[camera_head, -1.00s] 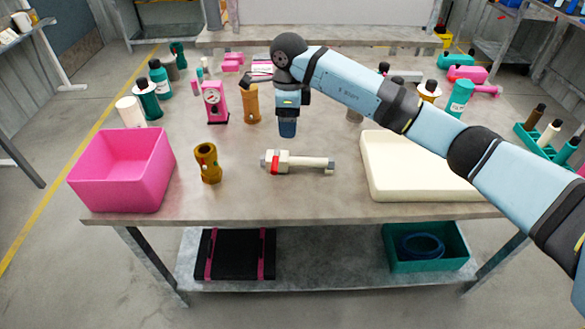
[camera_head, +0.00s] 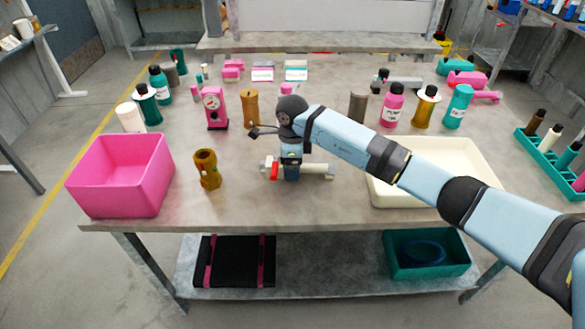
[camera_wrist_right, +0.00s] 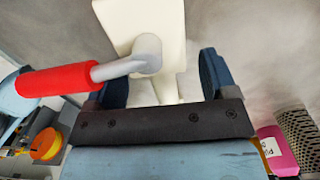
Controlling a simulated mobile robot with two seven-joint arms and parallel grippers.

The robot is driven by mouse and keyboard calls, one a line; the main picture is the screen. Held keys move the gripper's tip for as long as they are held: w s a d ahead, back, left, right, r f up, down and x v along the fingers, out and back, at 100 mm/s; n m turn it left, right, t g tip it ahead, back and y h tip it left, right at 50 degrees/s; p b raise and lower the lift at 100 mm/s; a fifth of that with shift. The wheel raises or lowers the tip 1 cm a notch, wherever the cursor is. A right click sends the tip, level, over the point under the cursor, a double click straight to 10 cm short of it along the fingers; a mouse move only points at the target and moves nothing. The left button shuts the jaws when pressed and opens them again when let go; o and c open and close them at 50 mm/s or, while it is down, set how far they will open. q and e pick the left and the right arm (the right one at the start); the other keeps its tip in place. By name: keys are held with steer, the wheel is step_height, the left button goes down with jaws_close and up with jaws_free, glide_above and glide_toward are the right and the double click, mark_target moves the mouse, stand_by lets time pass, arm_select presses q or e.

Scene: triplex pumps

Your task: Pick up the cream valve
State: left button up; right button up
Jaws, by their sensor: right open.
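The cream valve (camera_head: 318,170) lies on its side near the front middle of the table. It has a long cream stem to the right and a red-sleeved handle at its left end. My right gripper (camera_head: 291,174) is down over its middle and hides part of it. In the right wrist view the two blue fingers of the gripper (camera_wrist_right: 162,82) stand apart on either side of the cream valve (camera_wrist_right: 150,20), with the red handle (camera_wrist_right: 55,80) sticking out to the left. Contact with the fingers cannot be told. My left gripper is not in view.
A brown-yellow fitting (camera_head: 207,170) stands left of the valve, with a pink bin (camera_head: 120,180) beyond it. A cream tray (camera_head: 400,190) lies to the right under my arm. Several bottles and a pink gauge block (camera_head: 215,108) stand behind. The table front is clear.

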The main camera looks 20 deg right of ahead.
steer(key=shift+f, duration=0.4)
steer(key=shift+r, duration=0.1)
steer(key=c, duration=1.4)
